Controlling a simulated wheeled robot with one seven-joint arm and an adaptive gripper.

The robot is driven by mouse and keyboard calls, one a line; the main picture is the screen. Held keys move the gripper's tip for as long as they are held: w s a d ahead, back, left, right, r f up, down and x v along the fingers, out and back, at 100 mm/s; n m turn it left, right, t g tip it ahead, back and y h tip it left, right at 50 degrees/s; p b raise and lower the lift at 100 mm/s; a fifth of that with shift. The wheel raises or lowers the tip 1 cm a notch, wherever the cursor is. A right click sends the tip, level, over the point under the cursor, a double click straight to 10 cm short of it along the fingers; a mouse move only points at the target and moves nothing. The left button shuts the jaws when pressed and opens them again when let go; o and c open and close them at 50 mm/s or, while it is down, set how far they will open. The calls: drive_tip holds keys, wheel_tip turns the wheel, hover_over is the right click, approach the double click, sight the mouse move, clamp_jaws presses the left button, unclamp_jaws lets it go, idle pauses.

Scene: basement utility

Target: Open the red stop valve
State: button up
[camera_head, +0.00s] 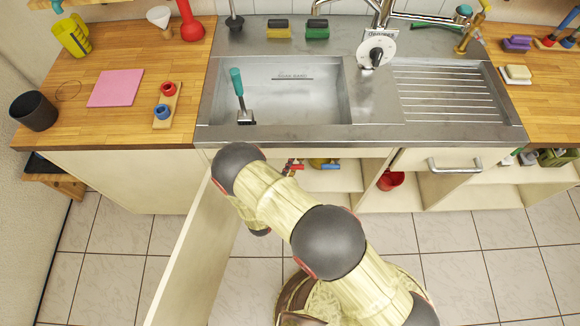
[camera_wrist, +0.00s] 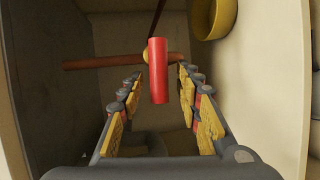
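The red stop valve's red lever handle (camera_wrist: 158,70) shows in the wrist view, upright in the picture, in front of a copper-brown pipe (camera_wrist: 95,62). A small brass-coloured part shows at its side. In the head view a small red handle (camera_head: 291,166) shows under the counter, beside my arm. My gripper (camera_wrist: 160,78) is open in the wrist view, with one finger on each side of the red handle. Gaps show between the handle and both fingers. My gripper is hidden in the head view, where my arm reaches down to the open cabinet.
A blue handle (camera_head: 330,167) sits right of the red one. A yellow round object (camera_wrist: 212,17) is at the upper right inside the cabinet. The open cabinet door (camera_head: 195,240) stands left of my arm. The counter edge (camera_head: 400,133) overhangs the cabinet. A red bucket (camera_head: 390,181) stands further right.

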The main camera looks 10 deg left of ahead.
drive_tip(key=c, duration=0.3)
clamp_jaws()
idle(0.7)
